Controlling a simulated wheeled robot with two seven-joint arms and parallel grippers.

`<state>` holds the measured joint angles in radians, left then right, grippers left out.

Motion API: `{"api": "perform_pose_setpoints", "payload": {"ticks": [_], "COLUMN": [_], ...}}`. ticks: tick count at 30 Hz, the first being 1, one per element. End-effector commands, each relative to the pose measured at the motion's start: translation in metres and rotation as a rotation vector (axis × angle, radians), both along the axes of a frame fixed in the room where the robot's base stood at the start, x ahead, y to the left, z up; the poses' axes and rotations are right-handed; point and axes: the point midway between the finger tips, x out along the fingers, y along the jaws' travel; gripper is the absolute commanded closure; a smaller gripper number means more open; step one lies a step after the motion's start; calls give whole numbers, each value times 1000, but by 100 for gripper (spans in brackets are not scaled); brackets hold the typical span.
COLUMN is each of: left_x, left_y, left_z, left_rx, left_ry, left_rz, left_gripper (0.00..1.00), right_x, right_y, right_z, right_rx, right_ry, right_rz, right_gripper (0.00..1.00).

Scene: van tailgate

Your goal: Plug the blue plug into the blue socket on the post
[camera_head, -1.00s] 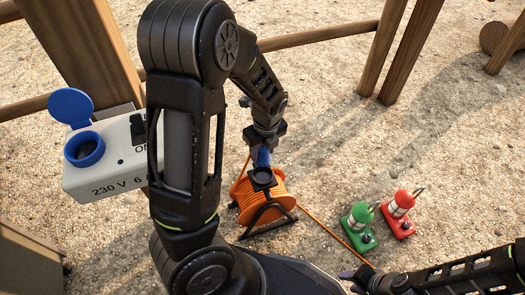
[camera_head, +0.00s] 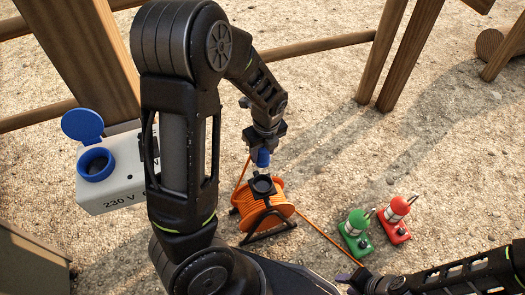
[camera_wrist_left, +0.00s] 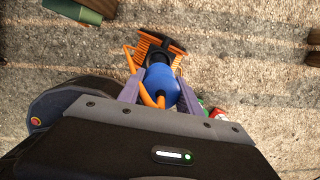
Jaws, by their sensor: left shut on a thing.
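The blue plug (camera_head: 263,157) is in my left gripper (camera_head: 264,150), above the orange cable reel (camera_head: 262,205). In the left wrist view the blue plug (camera_wrist_left: 161,84) sits between the two fingers, with an orange cable at its near side. The blue socket (camera_head: 96,164) is on a white box (camera_head: 118,190) on the wooden post (camera_head: 82,55) at the left; its round blue lid (camera_head: 82,125) stands open. My left arm passes in front of the box's right part. My right gripper (camera_head: 352,281) is at the bottom edge; its fingertips are too small and dark to judge.
A green lamp-like unit (camera_head: 356,232) and a red one (camera_head: 395,220) stand on the sand right of the reel. An orange cable (camera_head: 320,238) runs from the reel toward my right gripper. Wooden rails and posts (camera_head: 409,50) stand behind. Sand between is free.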

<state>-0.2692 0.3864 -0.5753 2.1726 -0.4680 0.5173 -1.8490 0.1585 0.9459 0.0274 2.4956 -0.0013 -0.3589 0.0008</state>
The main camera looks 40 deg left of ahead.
Motion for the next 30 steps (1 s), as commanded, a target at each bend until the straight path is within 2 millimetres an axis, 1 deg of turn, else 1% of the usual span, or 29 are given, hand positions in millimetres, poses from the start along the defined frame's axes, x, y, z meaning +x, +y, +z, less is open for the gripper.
{"api": "perform_pose_setpoints", "payload": {"ticks": [1, 30], "left_x": [0, 1], "left_y": [0, 0], "left_z": [13, 139], "left_rx": [0, -1], "left_ry": [-1, -2], "left_rz": [0, 0], "left_gripper": [100, 100], "right_x": [0, 0], "right_y": [0, 0], "right_z": [13, 125], "right_rx": [1, 0], "right_ry": [0, -1], "right_rz": [1, 4], "right_gripper": [64, 64]}}
